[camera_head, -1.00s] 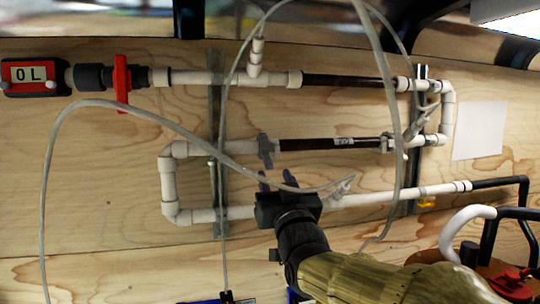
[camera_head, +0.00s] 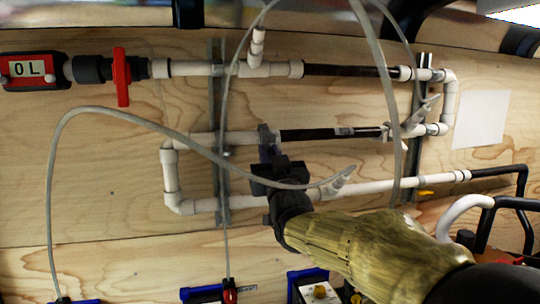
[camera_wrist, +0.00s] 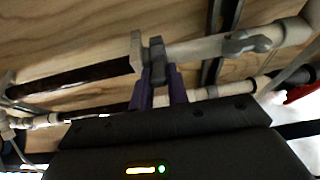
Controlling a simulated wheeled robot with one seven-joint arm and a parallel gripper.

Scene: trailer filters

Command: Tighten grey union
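The grey union sits on the middle pipe run, at the left end of a dark filter tube (camera_head: 318,134). In the head view my gripper (camera_head: 270,148) is in front of that joint and mostly hides the union. In the wrist view, the grey union (camera_wrist: 136,52) shows as upright grey pieces between the dark tube and the white pipe. My gripper's two purple fingers (camera_wrist: 163,88) reach up to it, with a gap between them. They appear to stand around its lower part; contact cannot be made out.
A clear hose (camera_head: 140,115) loops in front of the pipes and passes close to my gripper. A lower white pipe (camera_head: 400,187) runs behind my wrist. A red valve handle (camera_head: 121,77) and a meter reading 0 L (camera_head: 30,70) are at upper left. Metal struts (camera_head: 217,120) hold the pipes.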

